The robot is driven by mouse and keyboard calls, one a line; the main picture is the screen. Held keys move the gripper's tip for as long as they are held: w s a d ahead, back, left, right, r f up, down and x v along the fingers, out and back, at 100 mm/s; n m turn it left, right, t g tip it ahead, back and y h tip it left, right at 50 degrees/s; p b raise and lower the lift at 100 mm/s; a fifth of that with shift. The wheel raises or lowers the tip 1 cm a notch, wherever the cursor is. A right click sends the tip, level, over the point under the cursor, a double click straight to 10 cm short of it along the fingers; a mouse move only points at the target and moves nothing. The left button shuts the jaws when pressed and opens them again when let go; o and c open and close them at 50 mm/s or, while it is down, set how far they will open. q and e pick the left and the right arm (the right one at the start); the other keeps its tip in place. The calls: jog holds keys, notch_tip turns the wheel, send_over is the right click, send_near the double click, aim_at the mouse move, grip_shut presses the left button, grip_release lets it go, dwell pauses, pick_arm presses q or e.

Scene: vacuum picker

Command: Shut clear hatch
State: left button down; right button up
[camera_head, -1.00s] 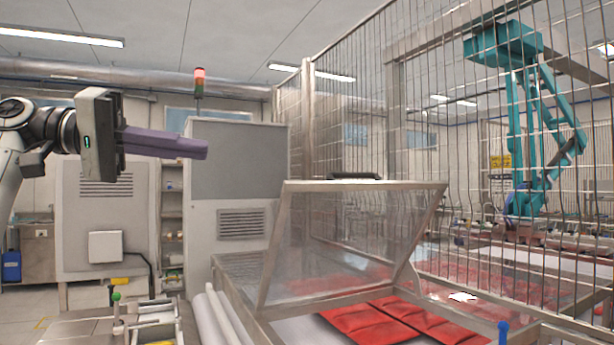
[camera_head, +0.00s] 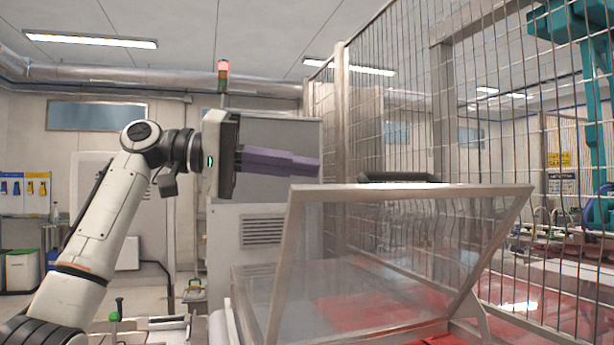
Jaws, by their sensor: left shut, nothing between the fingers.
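The clear hatch (camera_head: 385,250) is a transparent panel in a metal frame. It stands tilted open over the conveyor, with a black handle (camera_head: 399,177) along its top edge. Red packs (camera_head: 375,315) show through and below it. My left gripper (camera_head: 318,167) has purple fingers that are shut with nothing between them. It points right, at about the height of the handle and to the left of it, above the hatch's upper left corner, apart from both in the picture. My right gripper is not in view.
A wire mesh fence (camera_head: 490,130) runs behind and to the right of the hatch. A grey cabinet (camera_head: 262,215) with a signal light (camera_head: 223,75) stands behind my left gripper. A teal robot (camera_head: 590,60) is behind the fence. Open air lies above the hatch.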

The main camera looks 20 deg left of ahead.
aim_at(307, 215)
pick_arm(q)
jog(key=shift+s+d+f, duration=0.75)
jog(key=shift+s+d, duration=0.05)
jog(key=shift+s, duration=0.1)
jog(key=shift+s+d+f, duration=0.3)
jog(key=shift+s+d, duration=0.05)
jog(key=shift+s, duration=0.05)
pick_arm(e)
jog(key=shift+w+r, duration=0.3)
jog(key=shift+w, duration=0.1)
pick_arm(q)
jog(key=shift+f, duration=0.1)
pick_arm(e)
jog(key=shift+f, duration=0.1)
